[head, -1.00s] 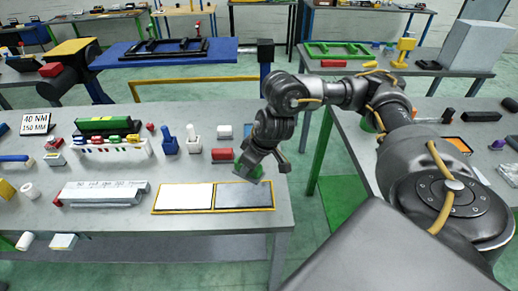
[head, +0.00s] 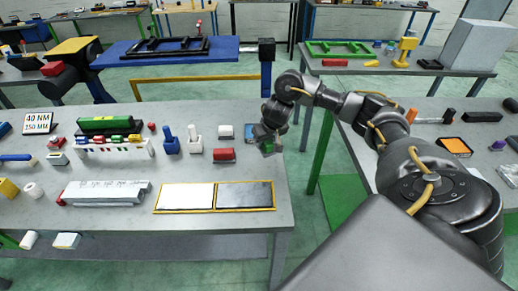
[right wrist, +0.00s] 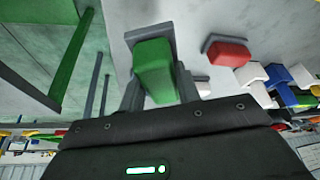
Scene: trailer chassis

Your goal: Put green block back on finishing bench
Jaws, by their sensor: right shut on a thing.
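My right gripper (head: 266,137) is over the back right part of the near left bench (head: 200,225). It is shut on the green block (head: 268,147), which shows small under the fingers in the head view. In the right wrist view the green block (right wrist: 155,70) lies between the two fingers, with a grey bracket-like piece around its far end. I cannot tell whether the block touches the bench top. A red block (head: 223,155) in a dark holder sits to its left. It also shows in the right wrist view (right wrist: 228,52). My left gripper is not in view.
A framed pad with a white half (head: 186,197) and a dark half (head: 244,195) lies at the bench front. Blue (head: 170,142) and white (head: 194,140) holders stand left of the red block. A green floor gap separates this bench from the right bench (head: 345,120).

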